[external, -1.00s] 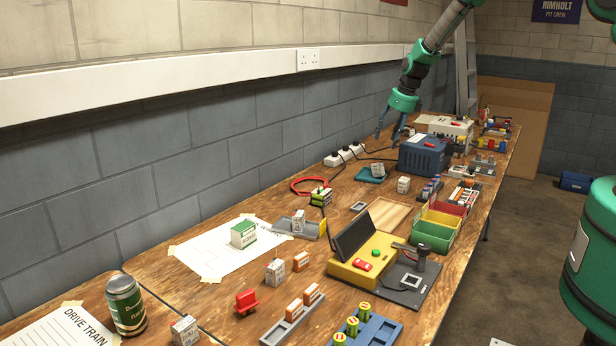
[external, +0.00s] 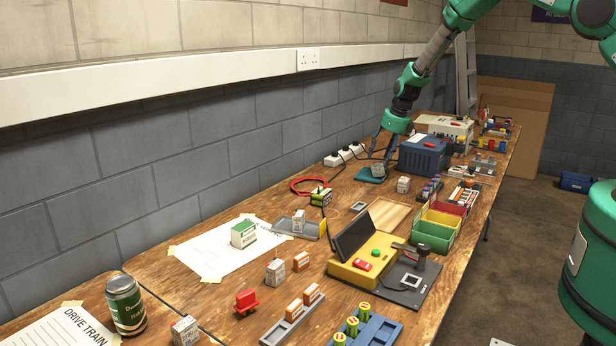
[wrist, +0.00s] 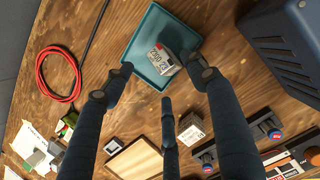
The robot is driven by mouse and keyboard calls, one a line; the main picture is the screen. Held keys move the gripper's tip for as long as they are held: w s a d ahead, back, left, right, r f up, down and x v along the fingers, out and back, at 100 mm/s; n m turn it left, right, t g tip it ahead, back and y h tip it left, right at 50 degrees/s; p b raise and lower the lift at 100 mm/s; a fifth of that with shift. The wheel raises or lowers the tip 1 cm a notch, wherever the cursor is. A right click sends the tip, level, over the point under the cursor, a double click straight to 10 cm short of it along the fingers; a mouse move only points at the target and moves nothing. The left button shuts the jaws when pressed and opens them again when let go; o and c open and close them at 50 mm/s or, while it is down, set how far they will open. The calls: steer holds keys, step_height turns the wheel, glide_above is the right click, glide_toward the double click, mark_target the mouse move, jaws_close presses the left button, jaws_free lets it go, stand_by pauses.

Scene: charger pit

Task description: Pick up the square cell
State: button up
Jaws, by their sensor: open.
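My gripper (external: 380,156) is open, with its fingers pointing down over the teal tray (external: 365,179) near the wall. In the wrist view my gripper (wrist: 163,76) has its fingers spread around a boxy white and grey cell (wrist: 164,58), with no clear grip on it. This cell shows over the lower right part of the teal tray (wrist: 144,32), turned at an angle. In the external view it is small and partly hidden by the fingers. A second boxy cell (wrist: 190,129) stands on the wood outside the tray; it also shows in the external view (external: 403,184).
A dark blue case (external: 422,155) stands close to the right of the tray. A red cable loop (wrist: 57,73) and white power strip (external: 343,155) lie near the wall. A wooden tray (wrist: 134,160) and a rack of small cylinders (external: 430,190) lie nearby.

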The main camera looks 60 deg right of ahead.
mark_target(379, 164)
steer(key=shift+b+x, duration=0.45)
steer(key=shift+x, duration=2.15)
steer(key=shift+s+d, duration=0.1)
jaws_close()
steer(key=shift+r, duration=0.1)
steer(key=shift+r+p, duration=0.65)
steer(key=shift+r, duration=4.3)
